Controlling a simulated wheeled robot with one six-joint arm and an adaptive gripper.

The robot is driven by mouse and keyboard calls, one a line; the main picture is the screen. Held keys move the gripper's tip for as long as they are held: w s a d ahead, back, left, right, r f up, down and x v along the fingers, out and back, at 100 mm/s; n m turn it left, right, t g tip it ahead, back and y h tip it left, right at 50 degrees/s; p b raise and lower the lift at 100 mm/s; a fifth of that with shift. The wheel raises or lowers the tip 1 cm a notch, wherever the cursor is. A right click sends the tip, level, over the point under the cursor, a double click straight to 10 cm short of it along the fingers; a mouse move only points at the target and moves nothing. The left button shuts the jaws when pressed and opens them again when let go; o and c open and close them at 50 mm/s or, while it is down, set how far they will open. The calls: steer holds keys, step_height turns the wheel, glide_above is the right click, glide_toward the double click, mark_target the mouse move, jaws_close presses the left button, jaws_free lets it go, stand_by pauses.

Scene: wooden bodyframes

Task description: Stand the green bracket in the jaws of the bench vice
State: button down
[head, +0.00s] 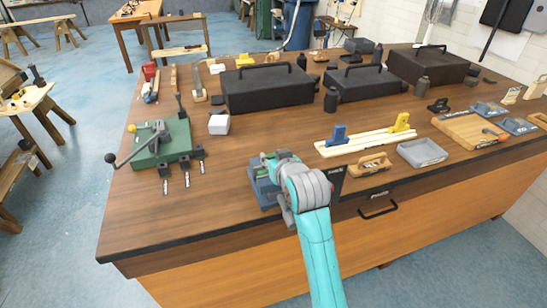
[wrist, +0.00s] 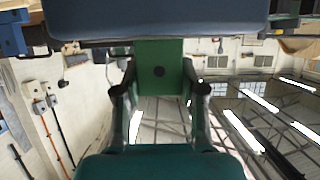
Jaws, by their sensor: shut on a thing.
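The blue bench vice (head: 264,190) stands near the front edge of the workbench, partly hidden by my arm. My gripper (head: 272,162) is right over it. In the wrist view my gripper (wrist: 160,92) is shut on the green bracket (wrist: 158,62), with one finger on each side. The bracket reaches up to the blue body of the vice (wrist: 160,18), which fills the top of that view. A bit of green shows at the vice in the head view. Whether the bracket's end sits between the jaws or only against them is hidden.
A green machine with a lever (head: 160,143) stands to the left on the workbench (head: 225,225). Black toolboxes (head: 268,88) stand behind. The bench's front left is clear.

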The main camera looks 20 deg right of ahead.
steer(key=c, duration=0.7)
jaws_free()
steer(key=shift+f, duration=0.1)
steer(key=shift+s+r, duration=0.15)
steer(key=shift+r, duration=0.05)
steer(key=v, duration=1.1)
steer(key=shift+s+r, duration=0.15)
steer(key=shift+s, duration=0.2)
